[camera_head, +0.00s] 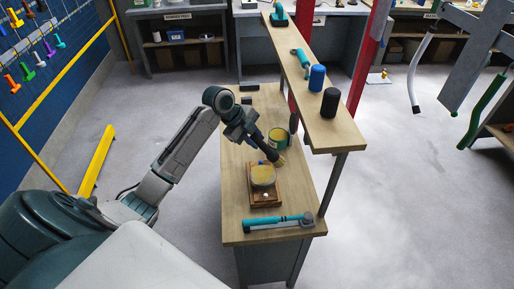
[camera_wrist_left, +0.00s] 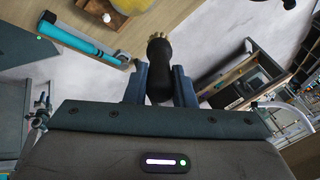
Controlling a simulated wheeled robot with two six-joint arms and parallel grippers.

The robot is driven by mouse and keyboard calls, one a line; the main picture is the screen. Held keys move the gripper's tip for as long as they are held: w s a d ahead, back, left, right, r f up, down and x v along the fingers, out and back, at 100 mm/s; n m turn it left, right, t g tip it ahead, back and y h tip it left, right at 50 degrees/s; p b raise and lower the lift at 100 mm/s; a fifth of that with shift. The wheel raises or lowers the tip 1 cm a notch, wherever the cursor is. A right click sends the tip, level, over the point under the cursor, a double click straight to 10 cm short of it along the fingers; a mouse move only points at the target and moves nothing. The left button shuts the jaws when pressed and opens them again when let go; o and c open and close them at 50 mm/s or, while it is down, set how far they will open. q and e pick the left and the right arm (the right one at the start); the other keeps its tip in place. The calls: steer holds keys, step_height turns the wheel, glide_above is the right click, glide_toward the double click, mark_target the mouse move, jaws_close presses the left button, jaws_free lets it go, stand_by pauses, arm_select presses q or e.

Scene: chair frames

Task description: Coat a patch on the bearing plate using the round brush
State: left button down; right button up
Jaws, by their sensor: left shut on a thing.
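My left gripper (camera_head: 262,146) is over the lower bench and shut on the round brush (camera_head: 280,161). In the left wrist view the brush (camera_wrist_left: 158,70) has a dark body between the two fingers and pale bristles at its far end. The bearing plate (camera_head: 263,176) is a round, yellowish-tan disc on a wooden block (camera_head: 265,197), just below the bristles in the head view. I cannot tell whether the bristles touch it. The block shows partly at the top of the left wrist view (camera_wrist_left: 103,15). My right gripper is not in view.
A teal and grey tool (camera_head: 278,222) lies near the bench's front edge. A raised wooden shelf (camera_head: 334,128) runs along the right, holding a black cylinder (camera_head: 330,102) and a blue one (camera_head: 317,78).

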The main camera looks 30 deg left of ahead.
arm_select(q)
steer(key=shift+s, duration=0.1)
steer(key=shift+r, duration=0.1)
steer(key=shift+w+d+r+g+y+p, duration=0.2)
steer(key=shift+w+d+g+y+p, duration=0.1)
steer(key=shift+w+d+p, duration=0.25)
steer(key=shift+w+d+f+g+y, duration=0.1)
steer(key=shift+w+d+g+y, duration=0.4)
steer(key=shift+d+y, duration=0.2)
steer(key=shift+a, duration=0.15)
